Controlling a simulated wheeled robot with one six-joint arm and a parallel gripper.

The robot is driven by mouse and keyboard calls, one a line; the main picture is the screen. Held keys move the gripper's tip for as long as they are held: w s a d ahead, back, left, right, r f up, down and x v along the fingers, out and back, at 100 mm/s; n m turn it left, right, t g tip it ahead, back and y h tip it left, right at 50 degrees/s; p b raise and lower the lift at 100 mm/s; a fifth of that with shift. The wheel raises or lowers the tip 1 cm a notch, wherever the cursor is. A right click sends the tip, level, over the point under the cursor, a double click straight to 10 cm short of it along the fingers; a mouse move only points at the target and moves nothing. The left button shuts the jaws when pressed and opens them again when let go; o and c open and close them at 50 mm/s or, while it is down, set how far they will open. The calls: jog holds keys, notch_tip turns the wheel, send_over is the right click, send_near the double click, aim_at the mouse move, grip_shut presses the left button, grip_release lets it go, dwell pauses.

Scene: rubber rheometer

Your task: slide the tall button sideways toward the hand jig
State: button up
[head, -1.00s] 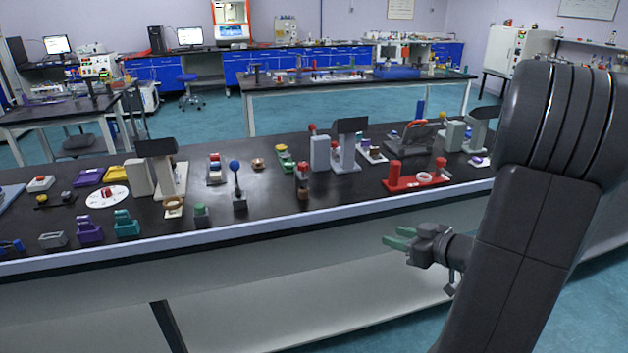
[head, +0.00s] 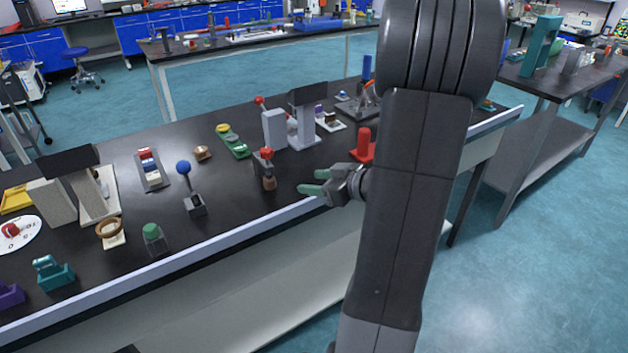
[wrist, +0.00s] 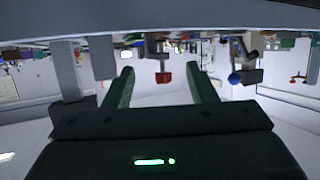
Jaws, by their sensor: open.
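A grey post with a red top (head: 266,153), which I take for the tall button, stands near the bench's front edge with a brown round piece in front of it. My gripper (head: 313,182) is open and empty at the front edge, right of this post and apart from it. The wrist view is upside down; there the red top (wrist: 164,75) shows between the two green fingers (wrist: 161,76), some way beyond them. I cannot tell for sure which piece is the hand jig.
Left of the post stand a blue-ball lever (head: 184,169) and a green-capped grey block (head: 153,232). Behind it are a green fixture (head: 232,141) and a grey instrument (head: 274,129). Bare black bench top lies between the pieces.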

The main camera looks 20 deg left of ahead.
aim_at(270, 178)
jog(key=b+x, duration=0.1)
jog(key=x, duration=1.3)
jog(key=shift+b, duration=0.35)
jog(key=c, duration=1.1)
